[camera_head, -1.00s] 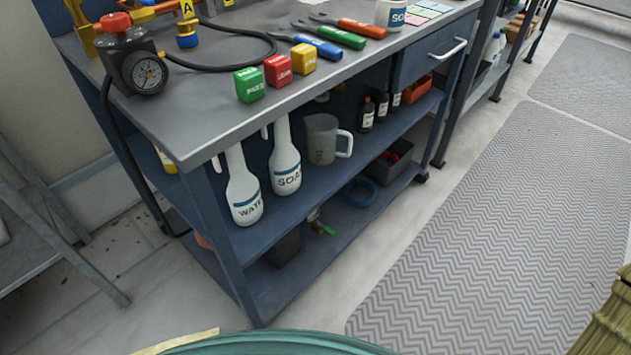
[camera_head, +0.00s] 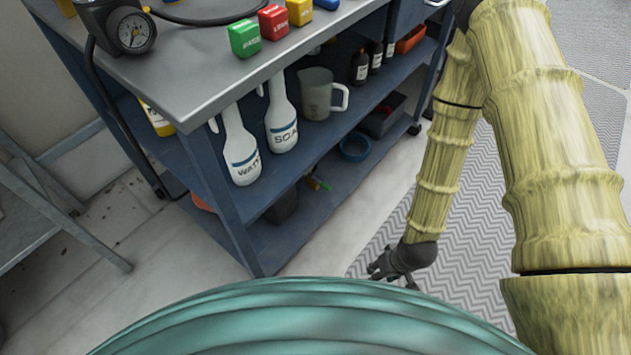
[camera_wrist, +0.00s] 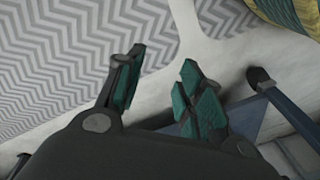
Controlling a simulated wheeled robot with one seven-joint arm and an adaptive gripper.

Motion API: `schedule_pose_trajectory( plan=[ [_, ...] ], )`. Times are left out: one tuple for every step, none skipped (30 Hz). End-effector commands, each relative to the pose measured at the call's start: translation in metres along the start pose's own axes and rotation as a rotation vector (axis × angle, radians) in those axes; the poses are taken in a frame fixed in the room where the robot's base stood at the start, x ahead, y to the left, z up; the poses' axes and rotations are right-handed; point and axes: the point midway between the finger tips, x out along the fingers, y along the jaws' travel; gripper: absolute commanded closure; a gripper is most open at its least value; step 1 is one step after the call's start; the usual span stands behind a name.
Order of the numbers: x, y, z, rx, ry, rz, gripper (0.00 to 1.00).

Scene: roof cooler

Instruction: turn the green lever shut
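I cannot make out a clear green lever in either view. A small item with green and yellow parts (camera_head: 319,184) lies on the lower shelf of the blue workbench; it is too small to tell what it is. My gripper (camera_head: 393,273) hangs low over the grey mat, to the right of the bench and partly hidden by my teal body. In the wrist view my gripper (camera_wrist: 163,70) has its two green-padded fingers apart, with nothing between them.
The workbench top (camera_head: 200,75) carries a pressure gauge (camera_head: 131,32), a green block (camera_head: 244,38), a red block (camera_head: 273,22) and a yellow block. Two white bottles, a jug (camera_head: 316,95) and dark bottles stand on the shelf below. A metal frame (camera_head: 60,215) stands at left.

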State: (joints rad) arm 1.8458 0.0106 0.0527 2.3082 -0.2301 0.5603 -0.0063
Motion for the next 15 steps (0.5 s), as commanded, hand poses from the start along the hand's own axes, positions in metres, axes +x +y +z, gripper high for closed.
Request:
schedule_pose_trajectory(
  plan=[
    [-0.006, -0.013, -0.045, -0.087, 0.041, -0.031, 0.62],
    [-0.009, -0.020, -0.069, -0.145, 0.059, -0.048, 0.62],
    [-0.014, -0.031, -0.099, -0.221, 0.080, -0.066, 0.62],
    [-0.018, -0.038, -0.121, -0.278, 0.096, -0.075, 0.62],
    [-0.023, -0.044, -0.143, -0.333, 0.111, -0.081, 0.62],
    [-0.031, -0.053, -0.169, -0.404, 0.129, -0.085, 0.62],
    [-0.037, -0.058, -0.188, -0.453, 0.142, -0.085, 0.62],
    [-0.042, -0.064, -0.204, -0.500, 0.151, -0.083, 0.62],
    [-0.050, -0.070, -0.224, -0.558, 0.165, -0.078, 0.62],
    [-0.055, -0.074, -0.237, -0.595, 0.173, -0.074, 0.62],
    [-0.060, -0.077, -0.249, -0.627, 0.180, -0.068, 0.62],
    [-0.066, -0.082, -0.262, -0.665, 0.189, -0.061, 0.62],
    [-0.069, -0.085, -0.270, -0.688, 0.192, -0.056, 0.62],
    [-0.072, -0.086, -0.276, -0.706, 0.197, -0.052, 0.62],
    [-0.074, -0.088, -0.282, -0.725, 0.200, -0.048, 0.62]
  ],
)
